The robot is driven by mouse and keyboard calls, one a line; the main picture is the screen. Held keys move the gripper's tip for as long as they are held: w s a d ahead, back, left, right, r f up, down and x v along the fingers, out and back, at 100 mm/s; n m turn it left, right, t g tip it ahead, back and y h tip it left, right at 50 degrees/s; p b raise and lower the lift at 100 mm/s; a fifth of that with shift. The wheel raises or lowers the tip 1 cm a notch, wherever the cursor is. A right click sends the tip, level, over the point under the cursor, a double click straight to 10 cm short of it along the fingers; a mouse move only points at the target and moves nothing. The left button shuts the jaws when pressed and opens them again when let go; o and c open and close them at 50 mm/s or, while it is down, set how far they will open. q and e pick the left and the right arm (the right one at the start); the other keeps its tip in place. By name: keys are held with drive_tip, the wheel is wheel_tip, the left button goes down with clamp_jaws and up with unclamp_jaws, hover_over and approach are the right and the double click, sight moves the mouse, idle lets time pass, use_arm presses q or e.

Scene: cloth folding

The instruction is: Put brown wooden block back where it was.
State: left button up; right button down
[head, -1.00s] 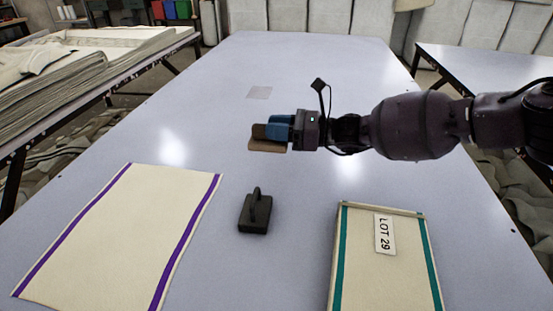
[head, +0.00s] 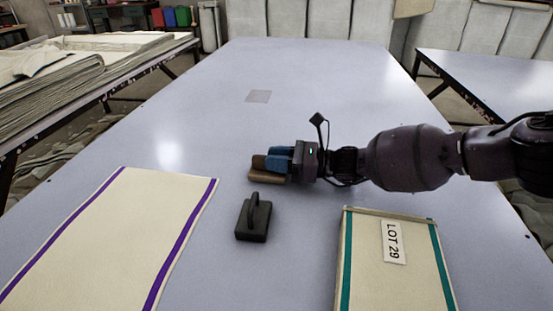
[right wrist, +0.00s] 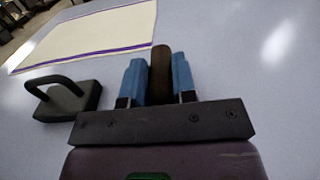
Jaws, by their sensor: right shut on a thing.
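The brown wooden block (head: 267,179) is in my right gripper (head: 272,163), whose blue fingers are shut on its upright brown grip. The block is just beyond the dark block with a handle (head: 252,222) in the head view. I cannot tell whether its underside touches the table. In the right wrist view the brown grip (right wrist: 160,75) stands between the two blue fingers, and its base is hidden. A faint grey square (head: 258,96) lies on the table farther back. My left gripper is not in view.
A cream cloth with purple stripes (head: 110,235) lies at the front left of the table (head: 330,90). The back of the table is largely clear.

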drive_tip(key=shift+f, duration=0.2)
drive_tip(key=c, duration=0.9)
unclamp_jaws()
drive_tip(key=shift+r, duration=0.15)
drive_tip(key=shift+d+r, duration=0.1)
drive_tip(key=shift+d, duration=0.25)
drive_tip(key=d, duration=0.3)
drive_tip(key=s+d+p, duration=0.1)
drive_tip(key=d, duration=0.2)
drive_tip(key=s+d+p, duration=0.1)
drive_tip(key=d, duration=0.2)
drive_tip(key=shift+d, duration=0.35)
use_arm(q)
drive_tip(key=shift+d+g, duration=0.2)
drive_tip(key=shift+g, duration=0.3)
use_arm(e)
drive_tip(key=shift+s+d, duration=0.2)
drive_tip(key=shift+d, duration=0.5)
